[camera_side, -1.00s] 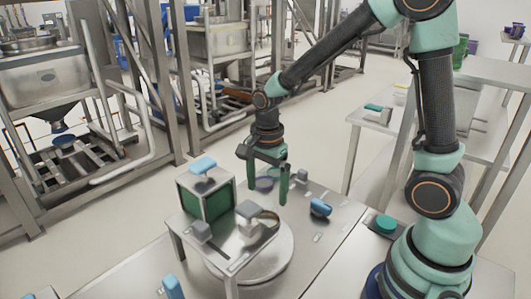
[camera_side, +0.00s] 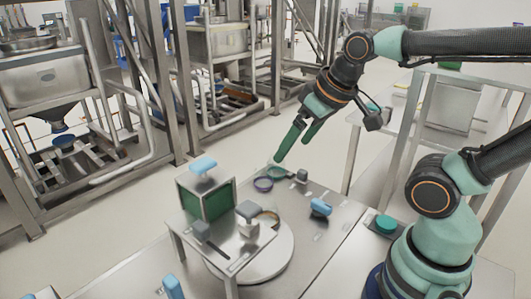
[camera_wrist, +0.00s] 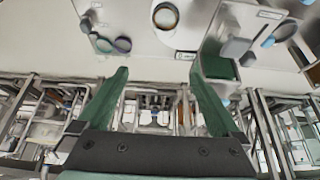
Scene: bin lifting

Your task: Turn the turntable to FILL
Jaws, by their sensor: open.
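The turntable (camera_side: 281,262) is a pale round disc on the metal table, partly hidden under a small raised stand in the side view. Its pale disc also shows at the top of the wrist view (camera_wrist: 190,38), with a brown-rimmed ring (camera_wrist: 166,15) over it. The markings are too small to read, so I cannot tell which one is FILL. My gripper (camera_side: 292,150) is raised beyond the table's far edge, tilted, with its two green fingers apart and empty. It also shows in the wrist view (camera_wrist: 159,70), touching nothing.
A purple ring (camera_side: 263,184), a green ring (camera_side: 277,173) and a blue knob (camera_side: 320,208) are on the table. A teal button (camera_side: 385,223) is near my base.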

